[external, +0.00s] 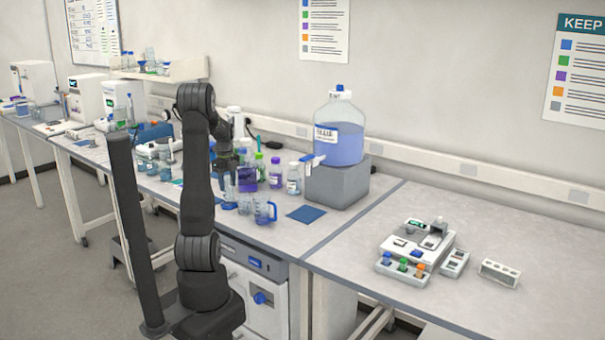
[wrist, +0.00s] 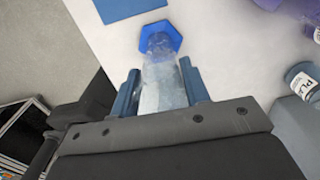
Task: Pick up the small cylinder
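A small clear cylinder (wrist: 160,75) with a blue hexagonal foot (wrist: 160,37) is in the wrist view. Its body lies between the two blue fingers of my gripper (wrist: 162,92). The fingers are on either side of it with little or no visible gap, and I cannot tell whether they press on it. In the external view my gripper (external: 229,182) points down over the bench's front part, just above a blue foot (external: 228,205). The arm and nearby vessels hide most of the cylinder there.
Blue-tinted beakers (external: 264,212), a purple item (external: 247,180) and bottles (external: 293,179) crowd close to the right of my gripper. A large blue-liquid carboy (external: 338,135) stands on a grey block (external: 337,183). A blue mat (external: 306,214) lies flat nearby. The right bench has free room.

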